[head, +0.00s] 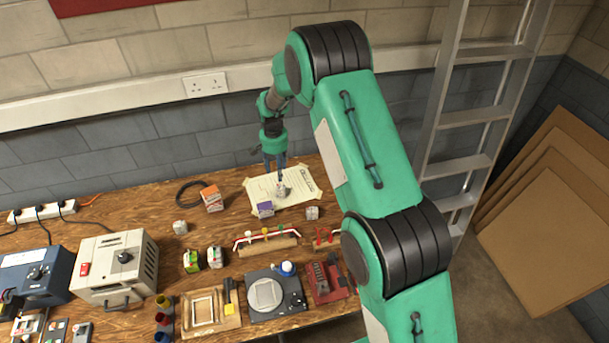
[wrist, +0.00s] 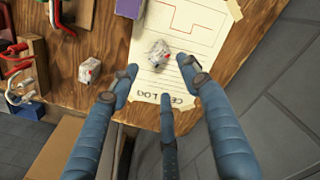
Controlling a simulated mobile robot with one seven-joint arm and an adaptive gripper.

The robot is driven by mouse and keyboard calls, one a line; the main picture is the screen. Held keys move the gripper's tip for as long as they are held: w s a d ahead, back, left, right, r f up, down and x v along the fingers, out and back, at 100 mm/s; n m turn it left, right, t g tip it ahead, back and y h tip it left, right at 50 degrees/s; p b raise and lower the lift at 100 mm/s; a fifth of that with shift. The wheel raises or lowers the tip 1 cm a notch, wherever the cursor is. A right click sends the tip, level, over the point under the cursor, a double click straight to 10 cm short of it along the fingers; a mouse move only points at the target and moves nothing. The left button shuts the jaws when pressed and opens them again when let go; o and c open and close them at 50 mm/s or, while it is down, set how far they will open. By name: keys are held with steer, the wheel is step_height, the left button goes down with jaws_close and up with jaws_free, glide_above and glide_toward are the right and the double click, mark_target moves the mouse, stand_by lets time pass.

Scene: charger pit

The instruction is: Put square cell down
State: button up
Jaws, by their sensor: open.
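A small whitish-grey cell (head: 281,191) with a red mark sits on the paper sheet (head: 300,184) at the back of the wooden bench. It also shows on the sheet in the wrist view (wrist: 158,53), just beyond my fingertips. My three-fingered gripper (wrist: 163,86) is open, its fingers spread and apart from that cell. In the head view my gripper (head: 276,172) is directly over the sheet, near the cell. A similar whitish cell (head: 312,212) stands on bare wood beside the sheet, also in the wrist view (wrist: 88,70). I cannot tell the cells' exact shapes.
A purple block (head: 265,209) stands at the sheet's near edge, and an orange-and-white block (head: 211,198) is to its left. Racks with coloured parts (head: 265,242), a scale-like device (head: 275,293) and a charger box (head: 115,268) fill the bench front. A ladder (head: 480,115) stands right.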

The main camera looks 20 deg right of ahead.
steer(key=s+d+r+n+t, duration=0.1)
steer(key=s+d+r, duration=0.1)
steer(key=s+r, duration=0.65)
steer(key=s+d+r+n+t, duration=0.15)
steer(key=s+r, duration=0.25)
steer(key=r, duration=0.9)
steer(key=s+d+r, duration=0.2)
steer(key=s+r, duration=0.4)
steer(key=r, duration=0.5)
steer(key=s+d+r+n+t, duration=0.1)
steer(key=s+d+r, duration=0.1)
steer(key=s, duration=1.4)
steer(key=s+d+r+n+t, duration=0.1)
steer(key=s+r, duration=0.4)
steer(key=s, duration=1)
steer(key=shift+s+d+n+t, duration=0.35)
steer(key=shift+s+d+t, duration=0.05)
steer(key=shift+d+t, duration=0.15)
steer(key=shift+r, duration=0.1)
steer(key=shift+o, duration=1.2)
